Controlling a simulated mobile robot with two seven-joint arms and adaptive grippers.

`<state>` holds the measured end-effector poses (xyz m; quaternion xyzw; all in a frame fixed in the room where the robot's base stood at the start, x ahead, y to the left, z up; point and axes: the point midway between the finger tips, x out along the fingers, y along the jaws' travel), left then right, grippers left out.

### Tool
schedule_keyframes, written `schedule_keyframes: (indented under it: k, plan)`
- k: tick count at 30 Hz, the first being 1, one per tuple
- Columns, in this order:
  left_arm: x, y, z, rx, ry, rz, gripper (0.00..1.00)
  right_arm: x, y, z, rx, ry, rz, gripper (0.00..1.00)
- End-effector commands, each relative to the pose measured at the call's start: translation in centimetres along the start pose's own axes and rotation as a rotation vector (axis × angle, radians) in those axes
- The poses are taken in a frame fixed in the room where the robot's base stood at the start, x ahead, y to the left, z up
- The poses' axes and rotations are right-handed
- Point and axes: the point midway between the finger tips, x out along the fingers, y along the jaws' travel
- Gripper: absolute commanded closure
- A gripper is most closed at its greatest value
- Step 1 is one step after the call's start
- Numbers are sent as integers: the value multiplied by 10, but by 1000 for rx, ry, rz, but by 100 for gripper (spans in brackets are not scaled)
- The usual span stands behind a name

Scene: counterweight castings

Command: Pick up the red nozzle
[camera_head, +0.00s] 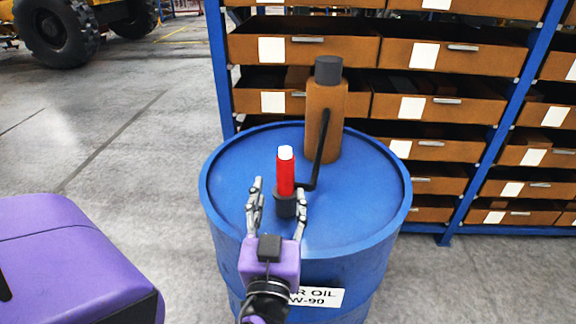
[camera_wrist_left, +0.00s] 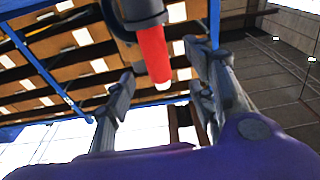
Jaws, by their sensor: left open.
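The red nozzle (camera_head: 286,172) stands upright over the blue drum, with a pale tip on top and a dark grey collar (camera_head: 286,204) at its foot. A thin dark bent piece links the collar area to a brown cylinder with a dark cap (camera_head: 325,120) behind it. My left gripper (camera_head: 280,190) is open, with one finger on each side of the nozzle and collar; I see no clear grip on either. In the left wrist view the nozzle (camera_wrist_left: 154,53) shows between the open fingers. My right gripper is not in view.
The blue drum (camera_head: 235,195) has a raised rim and a white label. A blue rack with brown drawers (camera_head: 420,95) stands close behind it. Open grey floor (camera_head: 110,135) lies to the left, with a yellow vehicle (camera_head: 130,18) far back.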

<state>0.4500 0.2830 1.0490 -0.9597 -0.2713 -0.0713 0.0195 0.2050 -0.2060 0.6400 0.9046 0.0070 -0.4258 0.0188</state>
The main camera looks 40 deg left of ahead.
Motion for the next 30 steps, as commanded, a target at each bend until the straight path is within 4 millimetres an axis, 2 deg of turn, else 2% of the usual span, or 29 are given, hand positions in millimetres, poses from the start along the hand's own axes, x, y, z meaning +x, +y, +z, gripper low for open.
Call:
schedule_keyframes:
  k: [5, 11, 17, 21, 30]
  plan:
    - [8, 1, -2, 2, 3, 3, 50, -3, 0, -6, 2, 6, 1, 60]
    - [31, 2, -7, -1, 6, 2, 50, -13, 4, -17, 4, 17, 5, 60]
    - [61, 7, -21, -2, 13, 1, 50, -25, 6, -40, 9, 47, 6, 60]
    - [75, 7, -14, 0, 4, 2, 50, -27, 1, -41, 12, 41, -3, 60]
    - [78, 6, -9, 1, -2, 1, 51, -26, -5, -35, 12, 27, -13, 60]
